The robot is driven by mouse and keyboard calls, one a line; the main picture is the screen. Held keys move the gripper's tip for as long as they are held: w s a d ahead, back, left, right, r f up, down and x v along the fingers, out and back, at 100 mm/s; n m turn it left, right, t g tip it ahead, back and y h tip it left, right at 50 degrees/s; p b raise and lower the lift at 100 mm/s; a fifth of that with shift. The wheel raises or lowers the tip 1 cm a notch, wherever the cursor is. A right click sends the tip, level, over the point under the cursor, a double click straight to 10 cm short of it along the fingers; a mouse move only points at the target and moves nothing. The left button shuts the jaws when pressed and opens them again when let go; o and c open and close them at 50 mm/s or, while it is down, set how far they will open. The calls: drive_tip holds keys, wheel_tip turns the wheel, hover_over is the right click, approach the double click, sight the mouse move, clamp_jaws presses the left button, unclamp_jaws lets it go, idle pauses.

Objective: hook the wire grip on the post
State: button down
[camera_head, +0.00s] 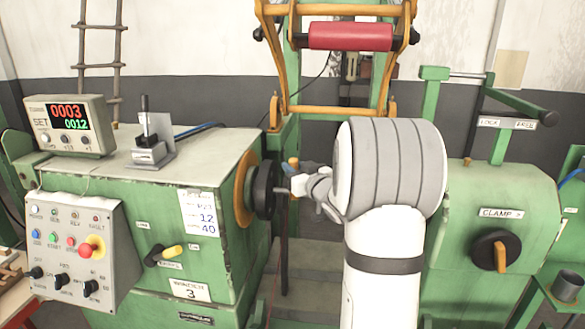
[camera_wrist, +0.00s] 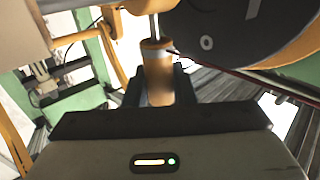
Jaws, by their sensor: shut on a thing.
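My gripper (camera_head: 296,180) is in front of the black hub on the machine's right side. In the wrist view my gripper (camera_wrist: 158,84) is shut on an upright, light brown handle (camera_wrist: 157,66), which I take for the wire grip. A metal rod rises from its top. A thin reddish line, perhaps wire, runs from near its top to the right. In the head view the handle (camera_head: 293,163) shows as a small orange-brown tip above the fingers. I cannot single out the post for sure, nor tell whether the handle touches it.
The green machine (camera_head: 130,200) with an orange flange (camera_head: 244,194) and black hub (camera_head: 265,190) stands left. A dark disc (camera_wrist: 215,35) is close above right in the wrist view. A red roller (camera_head: 350,37) hangs behind; a green clamp unit (camera_head: 500,205) stands right.

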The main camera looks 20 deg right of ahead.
drive_tip(key=shift+f+b, duration=0.85)
idle(0.4)
drive_tip(key=c, duration=1.1)
unclamp_jaws()
drive_tip(key=s, duration=0.5)
drive_tip(key=s+d+b, duration=0.1)
drive_tip(key=s, duration=0.1)
drive_tip(key=shift+s+f, duration=0.1)
drive_tip(key=shift+s, duration=0.3)
